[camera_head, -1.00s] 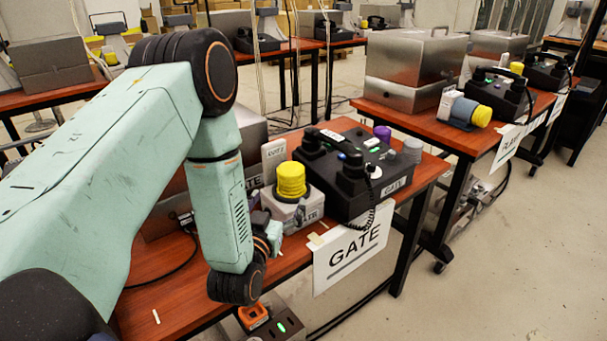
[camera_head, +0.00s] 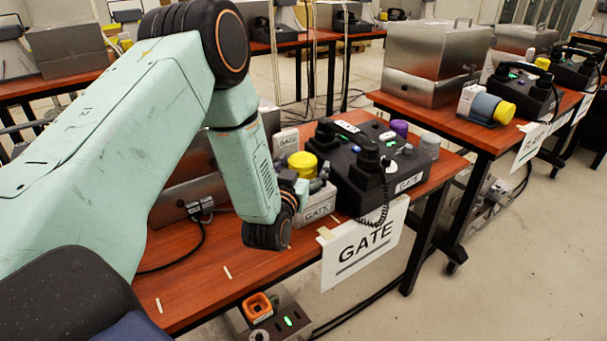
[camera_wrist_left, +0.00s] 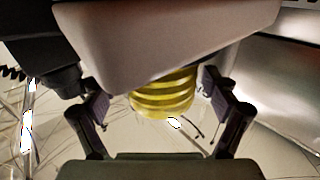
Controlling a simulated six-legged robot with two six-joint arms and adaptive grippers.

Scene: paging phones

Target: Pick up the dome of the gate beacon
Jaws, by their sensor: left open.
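The gate beacon's dome (camera_head: 302,164) is a yellow ribbed cylinder on top of the beacon's light grey box labelled GATE (camera_head: 318,204), near the table's front. In the left wrist view the ribbed dome (camera_wrist_left: 163,95) hangs below the pale box (camera_wrist_left: 165,40), as that view is turned over. My left gripper (camera_wrist_left: 158,95) is open, with one finger on each side of the dome and a visible gap on both sides. In the head view my left gripper (camera_head: 300,188) is at the beacon, partly hidden by its own wrist. My right gripper is not in view.
A black paging phone console (camera_head: 372,170) stands close to the right of the beacon. A metal case (camera_head: 180,185) is behind my left arm. A GATE sign (camera_head: 362,245) hangs from the table edge. Another table (camera_head: 465,130) with a beacon and phone stands at right.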

